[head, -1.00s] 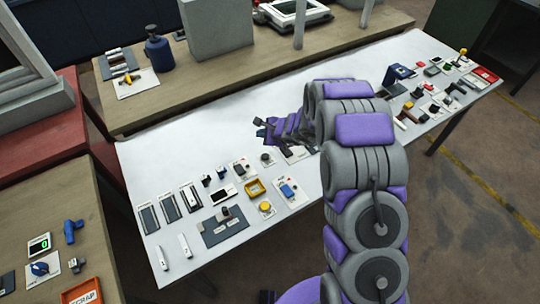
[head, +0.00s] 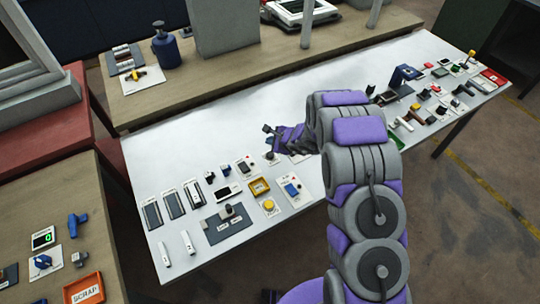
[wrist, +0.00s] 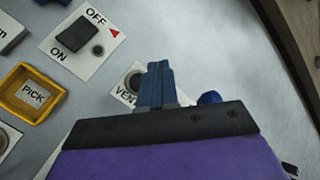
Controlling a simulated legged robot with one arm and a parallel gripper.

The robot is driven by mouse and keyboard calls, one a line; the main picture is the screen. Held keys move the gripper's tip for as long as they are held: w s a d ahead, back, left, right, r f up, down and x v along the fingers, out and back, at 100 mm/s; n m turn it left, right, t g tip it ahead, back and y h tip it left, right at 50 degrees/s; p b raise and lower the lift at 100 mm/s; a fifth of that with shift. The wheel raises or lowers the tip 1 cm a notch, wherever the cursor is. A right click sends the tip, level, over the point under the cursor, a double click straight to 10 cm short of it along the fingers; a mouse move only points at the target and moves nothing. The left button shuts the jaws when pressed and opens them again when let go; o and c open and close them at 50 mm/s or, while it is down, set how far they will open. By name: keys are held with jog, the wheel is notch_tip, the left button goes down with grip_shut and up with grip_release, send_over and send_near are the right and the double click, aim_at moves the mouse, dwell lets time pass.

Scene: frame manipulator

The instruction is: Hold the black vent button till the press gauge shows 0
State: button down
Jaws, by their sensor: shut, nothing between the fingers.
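The black vent button (wrist: 134,82) sits in a round grey ring on a small white plate lettered VENT. In the wrist view my gripper (wrist: 158,70) is shut and empty, its blue fingertips over the right part of the button and plate. Whether the fingers touch the button or are just above it I cannot tell. In the head view my gripper (head: 271,151) is low over the same spot on the white table, and hides most of the button. A green display (head: 43,240) on the left table seems to read 0; I cannot tell whether it is the press gauge.
An OFF/ON rocker switch (wrist: 74,34) and a yellow PICK tray (wrist: 32,93) lie left of the button. A yellow button (head: 269,205) and a blue switch (head: 292,189) stand nearer. The white table (head: 220,125) is bare behind my gripper.

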aim_at(271, 156)
notch_tip(271, 156, down, 4)
jog(key=shift+r+b, duration=0.1)
jog(key=shift+b, duration=0.6)
jog(key=shift+f+b, duration=0.85)
jog(key=shift+b, duration=0.15)
